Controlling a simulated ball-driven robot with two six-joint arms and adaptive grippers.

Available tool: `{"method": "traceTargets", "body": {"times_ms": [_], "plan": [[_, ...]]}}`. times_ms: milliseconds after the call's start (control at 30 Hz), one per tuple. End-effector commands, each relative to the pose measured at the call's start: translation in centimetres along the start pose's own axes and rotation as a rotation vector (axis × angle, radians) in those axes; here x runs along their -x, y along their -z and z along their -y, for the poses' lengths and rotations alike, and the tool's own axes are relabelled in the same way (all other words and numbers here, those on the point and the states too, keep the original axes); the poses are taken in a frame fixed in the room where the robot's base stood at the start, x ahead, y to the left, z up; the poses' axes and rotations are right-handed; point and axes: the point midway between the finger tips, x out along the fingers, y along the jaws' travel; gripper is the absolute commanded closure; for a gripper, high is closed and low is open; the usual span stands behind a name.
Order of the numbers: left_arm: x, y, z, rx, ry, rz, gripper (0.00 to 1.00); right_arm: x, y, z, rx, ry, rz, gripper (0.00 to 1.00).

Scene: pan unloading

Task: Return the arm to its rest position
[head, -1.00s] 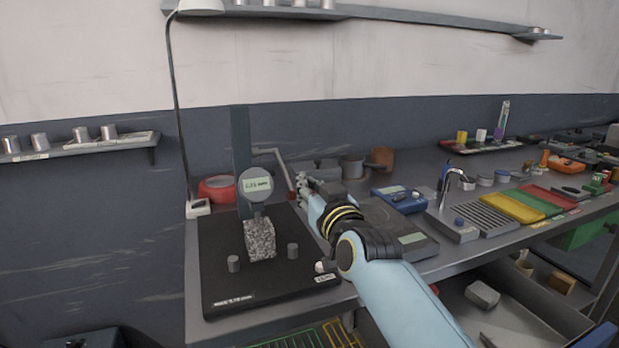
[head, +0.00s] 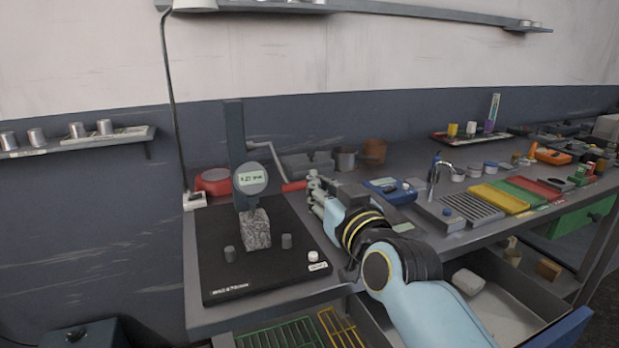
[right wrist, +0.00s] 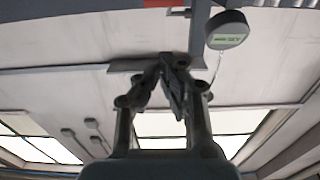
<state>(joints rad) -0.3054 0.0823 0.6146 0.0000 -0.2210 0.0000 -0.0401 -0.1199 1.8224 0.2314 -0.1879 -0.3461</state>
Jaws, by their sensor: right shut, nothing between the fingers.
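My right arm reaches in from the lower right in the head view. Its gripper (head: 314,188) is shut and empty, above the bench just right of the black gauge stand base (head: 222,268). The right wrist view shows the fingers (right wrist: 174,66) together, with nothing between them. The dial gauge (head: 251,178) stands over a speckled grey block (head: 257,232) on the base, left of my gripper. The gauge head also shows at the upper right in the right wrist view (right wrist: 227,30). My left gripper is not in view.
A crank with a red handle (head: 294,186) is close by the gripper's left. Behind are a blue device (head: 388,188) and a brown cup (head: 374,150). An open drawer (head: 515,300) is below the bench.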

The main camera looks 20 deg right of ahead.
Motion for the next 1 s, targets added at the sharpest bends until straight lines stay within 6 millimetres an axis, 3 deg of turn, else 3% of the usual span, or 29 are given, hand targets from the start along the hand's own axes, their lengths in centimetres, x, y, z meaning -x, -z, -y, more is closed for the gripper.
{"method": "traceTargets", "body": {"times_ms": [133,333,467,567,700,1000], "plan": [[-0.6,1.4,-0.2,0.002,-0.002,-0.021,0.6,1.7,-0.3,0.0,0.0,0.0,0.0,1.0],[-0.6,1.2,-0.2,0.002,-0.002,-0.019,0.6,2.4,-0.3,0.0,0.001,0.002,0.007,1.0],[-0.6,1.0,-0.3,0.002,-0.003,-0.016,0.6,4.2,-2.4,-0.1,0.016,0.037,0.118,1.0],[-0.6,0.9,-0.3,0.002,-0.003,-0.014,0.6,8.0,-5.7,-0.4,0.037,0.08,0.32,1.0],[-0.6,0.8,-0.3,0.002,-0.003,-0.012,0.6,15.1,-9.9,-1.6,0.063,0.099,0.634,1.0],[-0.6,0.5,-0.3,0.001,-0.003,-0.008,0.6,26.5,-12.8,-4.2,0.092,0.042,1.05,1.0]]}}
